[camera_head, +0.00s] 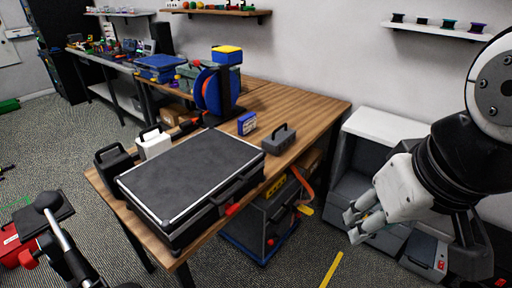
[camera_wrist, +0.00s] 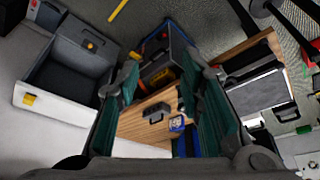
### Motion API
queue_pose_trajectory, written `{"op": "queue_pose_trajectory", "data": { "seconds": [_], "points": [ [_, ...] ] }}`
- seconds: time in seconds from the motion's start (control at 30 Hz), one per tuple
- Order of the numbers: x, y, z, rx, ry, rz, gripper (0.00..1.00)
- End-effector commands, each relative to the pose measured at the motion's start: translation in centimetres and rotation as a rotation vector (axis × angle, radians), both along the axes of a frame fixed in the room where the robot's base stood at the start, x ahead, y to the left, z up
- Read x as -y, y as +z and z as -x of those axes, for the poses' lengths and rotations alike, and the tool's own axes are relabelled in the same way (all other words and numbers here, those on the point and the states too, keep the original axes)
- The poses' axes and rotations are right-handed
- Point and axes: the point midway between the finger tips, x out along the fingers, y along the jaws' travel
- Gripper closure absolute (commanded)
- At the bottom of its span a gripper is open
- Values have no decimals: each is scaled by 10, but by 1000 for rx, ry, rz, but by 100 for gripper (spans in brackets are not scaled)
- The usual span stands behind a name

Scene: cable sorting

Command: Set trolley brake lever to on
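A low trolley with a blue frame (camera_head: 238,252) stands on the carpet under the right end of the wooden table and carries a dark grey case (camera_head: 262,222). The trolley also shows in the wrist view (camera_wrist: 150,42), upper middle. A small red part (camera_head: 271,242) is on its front side, and a yellow piece (camera_head: 305,209) sticks out at its right. I cannot tell which part is the brake lever or how it is set. My gripper (camera_head: 355,226) is open and empty, right of the trolley and apart from it. Its two fingers (camera_wrist: 160,105) show spread in the wrist view.
The wooden table (camera_head: 308,104) carries a large black case (camera_head: 195,172) above and left of the trolley. A grey open cabinet (camera_head: 352,184) stands against the wall near my gripper. Carpet is free in front, with a yellow floor strip (camera_head: 331,268).

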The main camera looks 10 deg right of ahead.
Motion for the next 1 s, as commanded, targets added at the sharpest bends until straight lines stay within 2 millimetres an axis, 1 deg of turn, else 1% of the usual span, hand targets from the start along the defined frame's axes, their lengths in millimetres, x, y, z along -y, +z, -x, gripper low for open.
{"op": "queue_pose_trajectory", "data": {
  "seconds": [0.27,0.3,0.33,0.47,0.57,0.77,0.9,0.97,1.0],
  "points": [
    [0,0,0,0,0,0,65],
    [0,0,0,0,0,0,56],
    [0,-1,-1,-2,0,-1,52],
    [-3,-10,-14,-30,-3,-17,52],
    [-7,-27,-36,-80,-9,-50,52],
    [-18,-74,-98,-200,-25,-158,52],
    [-22,-111,-142,-271,-39,-250,52],
    [-23,-129,-161,-299,-47,-294,52],
    [-23,-141,-173,-316,-55,-324,52]
  ]
}}
